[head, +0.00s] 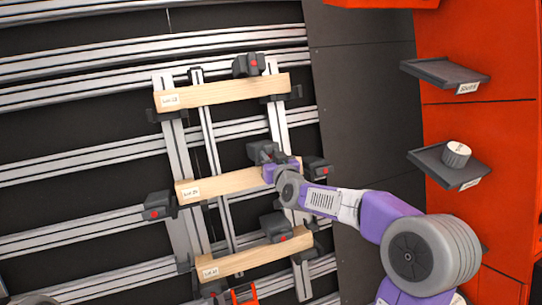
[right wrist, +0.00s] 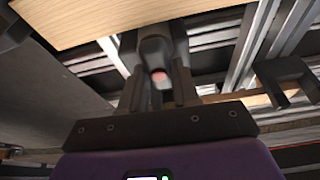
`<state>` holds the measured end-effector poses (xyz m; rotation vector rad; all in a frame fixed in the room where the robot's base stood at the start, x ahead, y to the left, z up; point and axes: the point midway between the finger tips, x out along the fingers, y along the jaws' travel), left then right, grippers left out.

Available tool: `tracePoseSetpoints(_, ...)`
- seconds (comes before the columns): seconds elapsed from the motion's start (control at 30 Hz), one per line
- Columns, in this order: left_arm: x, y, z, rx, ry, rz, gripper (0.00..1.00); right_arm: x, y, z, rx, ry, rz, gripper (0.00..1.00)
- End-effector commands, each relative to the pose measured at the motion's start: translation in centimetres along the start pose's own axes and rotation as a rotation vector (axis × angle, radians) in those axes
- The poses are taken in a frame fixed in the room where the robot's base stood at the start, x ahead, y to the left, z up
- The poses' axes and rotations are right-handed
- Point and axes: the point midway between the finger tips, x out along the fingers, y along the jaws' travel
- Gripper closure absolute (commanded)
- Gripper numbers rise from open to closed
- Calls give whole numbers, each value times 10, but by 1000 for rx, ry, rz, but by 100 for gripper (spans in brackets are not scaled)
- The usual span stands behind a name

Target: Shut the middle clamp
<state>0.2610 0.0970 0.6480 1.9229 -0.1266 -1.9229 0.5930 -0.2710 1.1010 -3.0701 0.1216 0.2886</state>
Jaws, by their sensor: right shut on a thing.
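The middle clamp (head: 258,150) is a dark block at the upper edge of the middle wooden beam (head: 222,186), near its right end. My right gripper (head: 272,168) reaches it from the right and hides part of it. In the right wrist view, my right gripper (right wrist: 157,95) is shut on the dark clamp part (right wrist: 155,48), with a pale red spot showing between the fingers. Whether the clamp itself is open or shut I cannot tell. My left gripper is not in view.
Clamps also sit at the top beam (head: 225,91) and bottom beam (head: 240,260). Dark blocks with red spots stand near the middle beam's left (head: 156,205) and right (head: 318,167) ends. An orange panel (head: 490,125) with two dark shelves stands at right; one holds a knob-like part (head: 456,153).

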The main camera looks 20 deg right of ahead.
Motion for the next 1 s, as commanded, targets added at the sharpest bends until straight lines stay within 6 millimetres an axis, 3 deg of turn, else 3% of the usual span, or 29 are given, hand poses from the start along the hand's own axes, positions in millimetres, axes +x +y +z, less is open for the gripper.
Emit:
tracePoseSetpoints(0.03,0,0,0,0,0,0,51,0,1,0,12,0,2,66)
tracePoseSetpoints(0.13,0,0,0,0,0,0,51,0,1,0,10,0,2,51)
tracePoseSetpoints(0.47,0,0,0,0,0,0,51,-3,0,-1,4,1,1,51)
tracePoseSetpoints(1.0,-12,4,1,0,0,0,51,-64,0,-22,3,1,0,51)
